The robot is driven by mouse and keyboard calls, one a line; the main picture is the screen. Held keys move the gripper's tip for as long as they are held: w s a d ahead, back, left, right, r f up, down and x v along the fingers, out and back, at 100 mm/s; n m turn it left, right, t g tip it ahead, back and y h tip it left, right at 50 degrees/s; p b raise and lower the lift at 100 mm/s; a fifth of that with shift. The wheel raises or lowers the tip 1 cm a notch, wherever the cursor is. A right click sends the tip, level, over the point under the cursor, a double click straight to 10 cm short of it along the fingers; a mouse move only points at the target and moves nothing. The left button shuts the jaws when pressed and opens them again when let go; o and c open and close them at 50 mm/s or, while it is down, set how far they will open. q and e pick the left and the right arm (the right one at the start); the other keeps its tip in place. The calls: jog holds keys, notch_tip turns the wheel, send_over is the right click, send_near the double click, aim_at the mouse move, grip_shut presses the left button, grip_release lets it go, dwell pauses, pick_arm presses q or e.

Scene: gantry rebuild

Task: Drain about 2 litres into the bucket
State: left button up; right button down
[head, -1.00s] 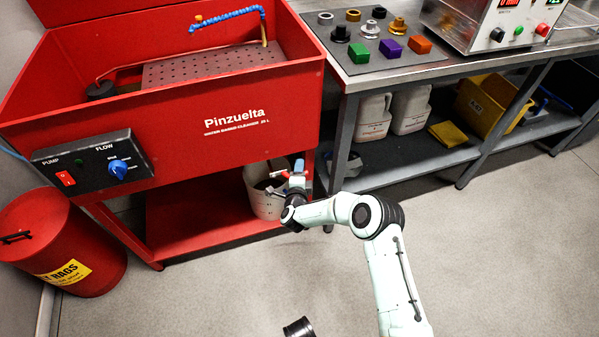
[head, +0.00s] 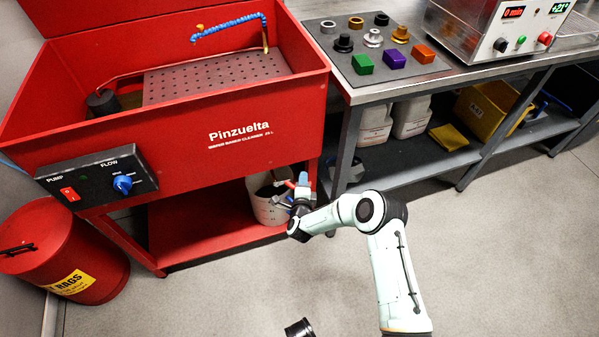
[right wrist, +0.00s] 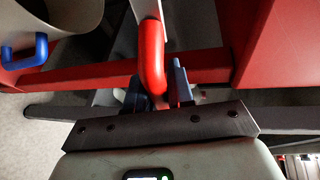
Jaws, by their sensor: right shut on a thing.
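The white bucket (head: 268,210) stands on the lower shelf of the red parts washer (head: 240,105), under its right end. Its inside looks dark, and I cannot tell the liquid level. My right gripper (head: 301,184) is beside the bucket's upper right side. In the right wrist view my right gripper (right wrist: 155,92) is shut on a red handle (right wrist: 151,58), which stands up between its fingers. The bucket also shows there at the upper left as a pale wall (right wrist: 80,15) with a blue grip (right wrist: 24,52). No stream of liquid is visible. My left gripper is out of view.
The washer's front panel (head: 95,180) has a red pump switch and a blue flow knob. A red rag bin (head: 50,245) stands at the left. A metal bench (head: 410,85) with jugs (head: 411,115) below it is at the right. The floor in front is clear.

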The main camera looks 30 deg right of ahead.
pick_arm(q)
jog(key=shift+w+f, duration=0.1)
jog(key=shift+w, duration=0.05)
pick_arm(e)
jog(key=shift+w+a+f+m+y, duration=0.15)
jog(key=shift+f+m+y, duration=0.15)
jog(key=shift+f+m, duration=0.2)
jog(key=shift+s+a+f+m+y, duration=0.15)
jog(key=shift+f+m+y, duration=0.2)
jog(key=shift+f, duration=0.2)
jog(key=shift+w, duration=0.1)
jog(key=c, duration=1.1)
grip_release()
